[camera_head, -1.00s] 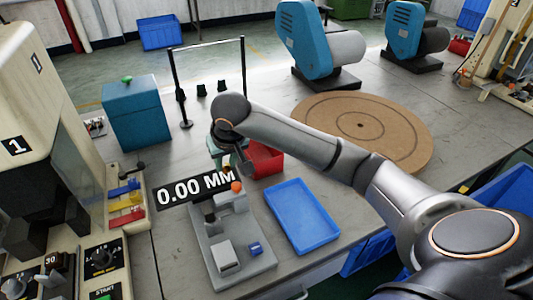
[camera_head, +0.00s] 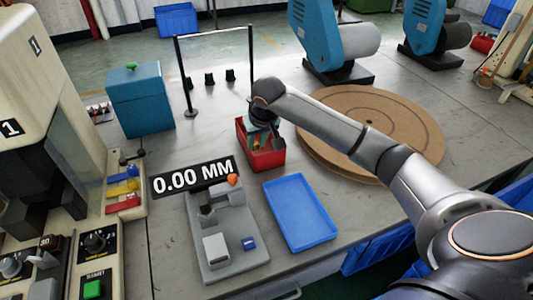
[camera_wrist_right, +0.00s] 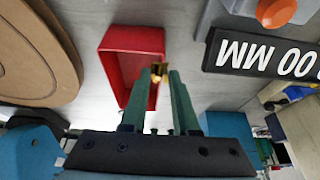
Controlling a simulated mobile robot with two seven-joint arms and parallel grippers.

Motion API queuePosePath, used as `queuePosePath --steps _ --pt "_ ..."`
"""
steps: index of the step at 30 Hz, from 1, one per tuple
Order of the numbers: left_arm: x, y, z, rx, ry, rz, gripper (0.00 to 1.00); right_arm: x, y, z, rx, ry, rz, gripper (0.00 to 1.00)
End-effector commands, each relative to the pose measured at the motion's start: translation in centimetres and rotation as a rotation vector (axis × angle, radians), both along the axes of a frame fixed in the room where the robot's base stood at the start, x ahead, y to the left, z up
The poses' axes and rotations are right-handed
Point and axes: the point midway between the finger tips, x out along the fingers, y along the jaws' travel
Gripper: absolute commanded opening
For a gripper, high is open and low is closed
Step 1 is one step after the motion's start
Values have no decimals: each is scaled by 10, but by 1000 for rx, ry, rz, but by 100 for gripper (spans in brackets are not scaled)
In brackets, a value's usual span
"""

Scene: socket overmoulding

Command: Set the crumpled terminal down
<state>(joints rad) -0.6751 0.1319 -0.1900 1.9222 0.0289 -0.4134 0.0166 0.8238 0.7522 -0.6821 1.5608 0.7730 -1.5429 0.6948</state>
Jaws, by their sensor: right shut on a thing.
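My right gripper (camera_head: 262,140) is over the red bin (camera_head: 266,163) on the bench, with its jaws pointing down. In the right wrist view, the green fingers of my right gripper (camera_wrist_right: 159,76) are closed on a small brass-coloured terminal (camera_wrist_right: 158,70) at their tips. The terminal appears in front of the opening of the red bin (camera_wrist_right: 115,80). Its exact height above the bin floor and its crumpled shape are too small to tell. In the head view the terminal is hidden or too small to make out. My left gripper is not in view.
A gauge with a 0.00 MM display (camera_head: 195,177) stands in front of the bin. An empty blue tray (camera_head: 300,210) lies to its right. A round brown board (camera_head: 405,125) lies right of the bin, under my right arm. A black frame (camera_head: 248,75) stands behind.

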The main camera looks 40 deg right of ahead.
Motion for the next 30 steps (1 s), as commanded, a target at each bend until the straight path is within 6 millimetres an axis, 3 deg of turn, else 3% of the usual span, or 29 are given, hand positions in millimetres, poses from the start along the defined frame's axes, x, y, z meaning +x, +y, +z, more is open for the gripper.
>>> queuePosePath --steps 1,9,14,21,30 --pt "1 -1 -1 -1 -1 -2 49 5 -13 -7 -2 2 -7 0" --pt "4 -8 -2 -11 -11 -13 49 22 -43 -52 1 1 -2 0" --pt "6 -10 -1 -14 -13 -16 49 26 -50 -61 0 0 -1 0" --pt "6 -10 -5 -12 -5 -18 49 27 -53 -91 0 0 1 0" --pt "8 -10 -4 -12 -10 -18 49 27 -53 -94 -1 -1 1 0"
